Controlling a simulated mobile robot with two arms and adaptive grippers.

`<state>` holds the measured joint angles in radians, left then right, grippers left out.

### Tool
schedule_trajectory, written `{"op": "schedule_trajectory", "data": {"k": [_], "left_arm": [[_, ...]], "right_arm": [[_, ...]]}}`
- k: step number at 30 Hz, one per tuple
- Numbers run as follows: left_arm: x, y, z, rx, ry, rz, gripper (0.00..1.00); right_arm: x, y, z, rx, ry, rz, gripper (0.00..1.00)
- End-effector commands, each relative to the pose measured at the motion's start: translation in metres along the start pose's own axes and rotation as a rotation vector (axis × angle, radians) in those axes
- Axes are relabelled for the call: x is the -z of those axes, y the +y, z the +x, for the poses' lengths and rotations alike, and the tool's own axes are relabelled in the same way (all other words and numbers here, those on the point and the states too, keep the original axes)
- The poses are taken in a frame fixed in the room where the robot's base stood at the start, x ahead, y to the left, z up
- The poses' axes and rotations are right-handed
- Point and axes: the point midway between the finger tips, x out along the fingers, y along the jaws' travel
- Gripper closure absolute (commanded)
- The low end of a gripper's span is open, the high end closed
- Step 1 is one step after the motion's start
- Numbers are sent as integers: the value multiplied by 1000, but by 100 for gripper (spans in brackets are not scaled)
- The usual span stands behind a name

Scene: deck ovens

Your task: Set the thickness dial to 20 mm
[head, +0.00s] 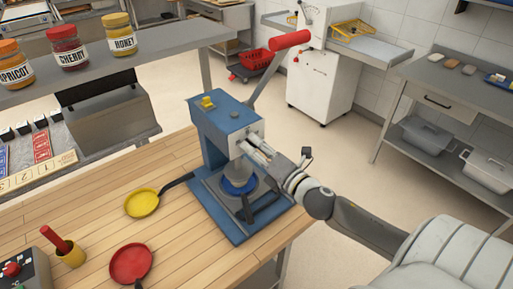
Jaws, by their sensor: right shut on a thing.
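The blue press (222,125) stands on the wooden table, with a white front face (250,134) on its head. My right gripper (256,150) reaches in from the right and is shut at this face, on what I take to be the thickness dial. The fingers cover the dial, so its scale and setting cannot be read. A blue pan (232,188) with a black handle lies on the press base under the head. My left gripper is not in view.
The press lever with a red grip (289,40) slants up to the right. A yellow pan (142,203), a red pan (131,263) and a yellow cup (71,256) stand on the wooden table (195,245). Jars (68,48) line a shelf at the upper left.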

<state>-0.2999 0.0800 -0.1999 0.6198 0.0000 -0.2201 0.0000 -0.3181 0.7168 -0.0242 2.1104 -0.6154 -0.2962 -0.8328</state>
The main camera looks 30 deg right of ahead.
Motion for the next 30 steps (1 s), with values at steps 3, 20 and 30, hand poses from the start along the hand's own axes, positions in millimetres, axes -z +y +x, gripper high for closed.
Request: {"op": "schedule_trajectory", "data": {"k": [3,20,30], "left_arm": [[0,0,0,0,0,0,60],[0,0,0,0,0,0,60],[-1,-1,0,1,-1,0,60]], "right_arm": [[0,0,0,1,1,-9,90],[0,0,0,1,0,-8,44],[1,-1,-4,1,0,-6,44]]}}
